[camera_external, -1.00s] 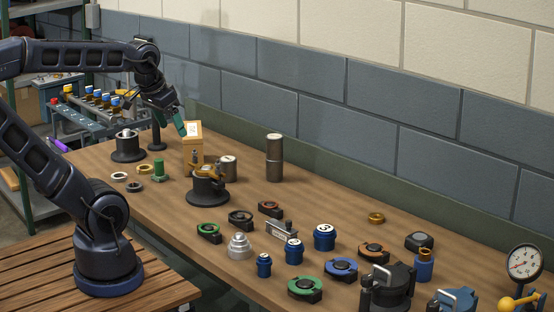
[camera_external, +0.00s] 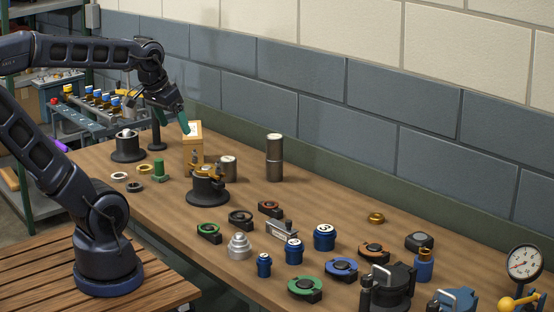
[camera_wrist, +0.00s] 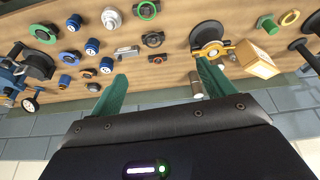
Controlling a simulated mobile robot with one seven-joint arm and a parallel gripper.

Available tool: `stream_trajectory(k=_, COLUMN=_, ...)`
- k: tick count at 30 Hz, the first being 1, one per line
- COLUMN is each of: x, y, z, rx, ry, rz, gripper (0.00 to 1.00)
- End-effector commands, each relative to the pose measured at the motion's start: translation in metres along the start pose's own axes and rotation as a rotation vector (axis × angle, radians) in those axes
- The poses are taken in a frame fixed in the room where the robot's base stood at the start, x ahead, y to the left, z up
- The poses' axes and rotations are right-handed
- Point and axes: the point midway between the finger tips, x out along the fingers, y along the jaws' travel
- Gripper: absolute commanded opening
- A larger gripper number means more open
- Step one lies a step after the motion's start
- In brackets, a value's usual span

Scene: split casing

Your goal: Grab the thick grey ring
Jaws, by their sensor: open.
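Small rings lie flat near the left end of the table in the external view: a pale ring (camera_external: 119,176), a dark grey ring (camera_external: 134,187) and a brass ring (camera_external: 143,169). The dark grey one looks the thickest of the grey-toned rings, but at this size I cannot be sure it is the thick grey ring. The brass ring also shows at the upper right of the wrist view (camera_wrist: 290,17); the grey ones I cannot make out there. My gripper (camera_external: 184,124) is open and empty, with green fingers, above the table beyond the rings. Its spread fingers show in the wrist view (camera_wrist: 161,70).
A wooden box (camera_external: 193,150) stands close by my fingers. The wall runs behind the table.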

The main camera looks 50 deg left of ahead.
Motion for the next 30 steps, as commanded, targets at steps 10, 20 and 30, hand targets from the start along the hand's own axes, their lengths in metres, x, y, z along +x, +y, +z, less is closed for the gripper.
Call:
stream_trajectory(k=10, x=0.042, y=-0.064, z=-0.056, rx=-0.369, ry=-0.085, rz=-0.064, gripper=0.81)
stream_trajectory(k=20, x=0.093, y=-0.149, z=-0.088, rx=-0.73, ry=-0.15, rz=-0.131, gripper=0.81)
stream_trajectory(k=30, x=0.152, y=-0.255, z=-0.087, rx=-1.104, ry=-0.208, rz=-0.208, gripper=0.81)
